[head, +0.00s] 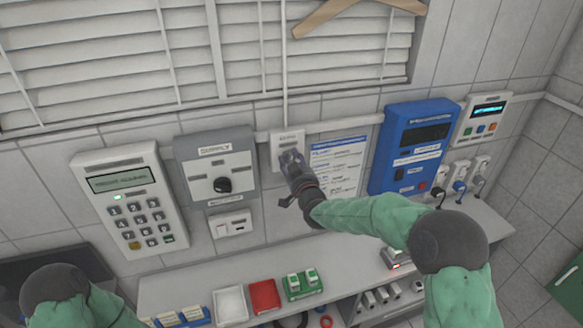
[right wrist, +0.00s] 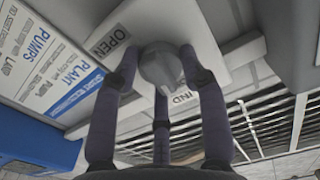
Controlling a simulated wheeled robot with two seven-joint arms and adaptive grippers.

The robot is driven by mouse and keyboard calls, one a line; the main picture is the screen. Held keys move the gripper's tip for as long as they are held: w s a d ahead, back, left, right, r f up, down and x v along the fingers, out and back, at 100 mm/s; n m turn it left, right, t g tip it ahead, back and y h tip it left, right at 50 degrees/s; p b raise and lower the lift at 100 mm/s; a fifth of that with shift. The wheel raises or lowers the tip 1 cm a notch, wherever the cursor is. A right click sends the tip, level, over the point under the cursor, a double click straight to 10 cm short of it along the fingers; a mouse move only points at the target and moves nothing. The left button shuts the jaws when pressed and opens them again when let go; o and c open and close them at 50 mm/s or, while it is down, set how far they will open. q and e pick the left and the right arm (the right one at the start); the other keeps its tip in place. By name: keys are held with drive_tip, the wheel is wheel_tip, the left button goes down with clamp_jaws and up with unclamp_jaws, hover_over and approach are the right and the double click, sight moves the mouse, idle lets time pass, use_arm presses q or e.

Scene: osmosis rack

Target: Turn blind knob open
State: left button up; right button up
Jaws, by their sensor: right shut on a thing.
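The blind knob (right wrist: 160,66) is a rounded grey knob on a white panel (head: 287,138) below the window blinds (head: 250,45). The label OPEN (right wrist: 110,42) and part of a second label ending in IND (right wrist: 183,98) show beside it in the right wrist view. My right gripper (head: 292,160) is at the panel in the head view. In the right wrist view its fingers (right wrist: 160,85) are closed around the knob, one on each side and one between. In the head view the gripper mostly hides the knob. My left gripper is not in view; only part of my left arm shows at the lower left.
A paper notice (head: 338,160) and a blue unit (head: 395,175) are to the right. A shelf (head: 185,283) with small trays runs below.

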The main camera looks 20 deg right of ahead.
drive_tip(key=m+b, duration=0.7)
drive_tip(key=b, duration=0.4)
drive_tip(key=shift+f, duration=0.1)
drive_tip(key=m+b, duration=0.7)
drive_tip(key=b, duration=0.2)
drive_tip(key=shift+d+m, duration=0.1)
drive_tip(key=shift+m, duration=0.2)
drive_tip(key=m+b, duration=0.2)
drive_tip(key=shift+m, duration=0.3)
drive_tip(key=m+b, duration=0.1)
drive_tip(key=m, duration=0.1)
drive_tip(key=shift+m+b, duration=0.35)
drive_tip(key=shift+m, duration=0.05)
drive_tip(key=m+b, duration=0.2)
drive_tip(key=m, duration=0.2)
drive_tip(key=shift+m, duration=0.7)
drive_tip(key=o, duration=1.1)
drive_tip(key=shift+d, duration=0.1)
drive_tip(key=shift+o, duration=0.2)
